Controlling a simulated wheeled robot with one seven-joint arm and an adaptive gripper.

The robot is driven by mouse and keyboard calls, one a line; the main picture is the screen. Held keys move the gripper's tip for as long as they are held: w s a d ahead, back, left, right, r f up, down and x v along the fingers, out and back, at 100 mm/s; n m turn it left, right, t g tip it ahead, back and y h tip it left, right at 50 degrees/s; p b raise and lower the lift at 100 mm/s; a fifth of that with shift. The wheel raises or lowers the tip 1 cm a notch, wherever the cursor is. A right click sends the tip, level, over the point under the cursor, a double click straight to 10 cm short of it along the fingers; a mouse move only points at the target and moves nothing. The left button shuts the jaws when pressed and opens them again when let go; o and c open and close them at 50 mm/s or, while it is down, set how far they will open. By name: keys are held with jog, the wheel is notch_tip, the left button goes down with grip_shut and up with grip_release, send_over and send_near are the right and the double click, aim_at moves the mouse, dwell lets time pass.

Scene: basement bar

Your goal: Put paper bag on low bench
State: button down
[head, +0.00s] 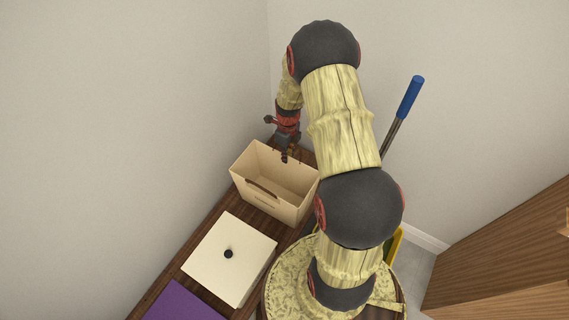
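The low bench (222,204) appears to be the dark brown wooden surface running along the left wall in the head view. My gripper (285,156) points down over the back part of an open cream bin (287,208) on this bench. The fingers are small and dark, and I cannot tell whether they are open or shut. I cannot make out a paper bag for sure. My arm hides part of the bench's right side and the floor behind it.
A white lidded box (225,270) with a black knob sits in front of the bin. A purple flat-topped thing (180,303) is at the bottom edge. A blue-handled tool (410,97) leans near the corner. Wooden furniture (510,250) stands at the right.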

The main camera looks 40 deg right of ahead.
jog(key=shift+w+d+f+b, duration=0.1)
jog(key=shift+w+f+b, duration=0.1)
jog(key=shift+f+b, duration=0.4)
jog(key=shift+w+f+b, duration=0.2)
jog(key=shift+f, duration=0.65)
jog(key=shift+w+d+f+b, duration=0.1)
jog(key=shift+w+f+b, duration=0.1)
jog(key=shift+f+b, duration=0.4)
jog(key=shift+f, duration=0.25)
jog(key=c, duration=2.1)
grip_release()
jog(key=shift+c, duration=0.2)
jog(key=shift+o, duration=0.5)
